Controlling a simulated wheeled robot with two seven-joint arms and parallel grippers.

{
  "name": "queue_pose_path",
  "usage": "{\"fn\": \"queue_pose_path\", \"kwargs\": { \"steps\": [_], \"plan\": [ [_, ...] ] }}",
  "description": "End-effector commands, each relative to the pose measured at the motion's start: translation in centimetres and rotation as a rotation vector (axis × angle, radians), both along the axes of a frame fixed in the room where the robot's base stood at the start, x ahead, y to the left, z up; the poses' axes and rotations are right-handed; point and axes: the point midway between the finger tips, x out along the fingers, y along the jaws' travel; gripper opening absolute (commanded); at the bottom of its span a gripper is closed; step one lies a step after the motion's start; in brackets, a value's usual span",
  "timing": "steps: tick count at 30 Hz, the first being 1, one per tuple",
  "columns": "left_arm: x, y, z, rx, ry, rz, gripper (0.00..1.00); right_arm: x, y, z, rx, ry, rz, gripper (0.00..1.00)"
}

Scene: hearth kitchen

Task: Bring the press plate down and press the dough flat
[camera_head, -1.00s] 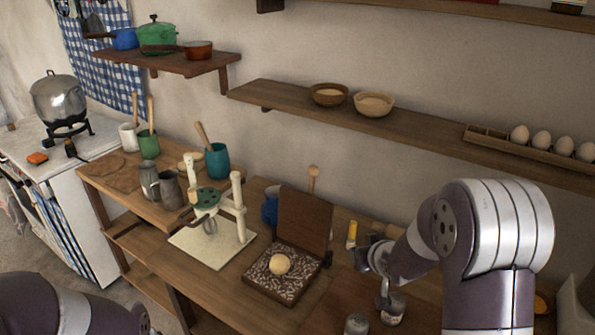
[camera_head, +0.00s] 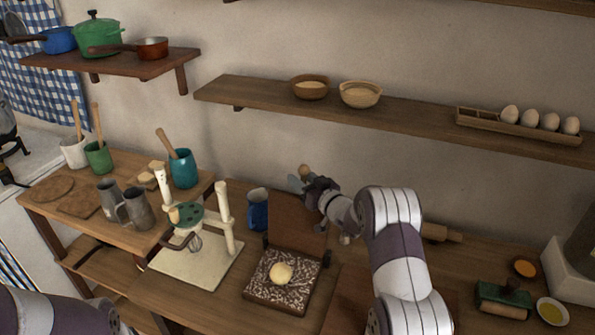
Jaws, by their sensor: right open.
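The dough ball (camera_head: 281,272) is pale and round and sits on the patterned base (camera_head: 262,291) of the press. The brown press plate (camera_head: 291,236) stands raised and tilted back behind the dough, clear of it. A round wooden knob (camera_head: 304,170) shows above the plate. My right gripper (camera_head: 303,184) is open just below the knob, near the plate's upper edge; whether it touches either one cannot be told. The right forearm hides part of the counter to the right of the press. My left arm shows only at the lower left corner, its gripper out of view.
A cream stand with a whisk (camera_head: 228,225) is left of the press. A blue mug (camera_head: 258,212) stands behind it. A shelf (camera_head: 415,112) runs above.

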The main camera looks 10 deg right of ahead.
Motion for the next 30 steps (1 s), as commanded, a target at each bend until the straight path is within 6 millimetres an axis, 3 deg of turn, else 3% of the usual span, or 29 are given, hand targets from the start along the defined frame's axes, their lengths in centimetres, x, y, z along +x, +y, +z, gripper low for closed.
{"fn": "queue_pose_path", "kwargs": {
  "steps": [6,15,17,19,20,30],
  "plan": [
    [0.0,0.0,0.6,0.000,0.000,0.000,0.84,1.8,0.7,0.0,0.000,0.000,-0.001,0.45],
    [0.0,0.0,0.6,0.000,0.000,0.000,0.84,2.0,0.8,0.0,0.000,0.001,-0.002,0.45],
    [0.0,0.0,0.6,0.000,0.000,0.000,0.84,2.0,0.8,0.0,0.001,0.001,-0.002,0.28],
    [0.0,0.0,0.6,0.000,0.000,0.000,0.84,2.0,0.8,0.0,0.000,0.000,-0.002,0.06],
    [0.0,0.0,0.6,0.000,0.000,0.000,0.84,2.0,0.8,0.0,0.000,0.000,-0.002,0.00],
    [0.0,0.0,-0.1,0.000,0.000,0.000,0.84,2.0,1.4,0.0,0.000,-0.001,-0.001,0.00]
  ]
}}
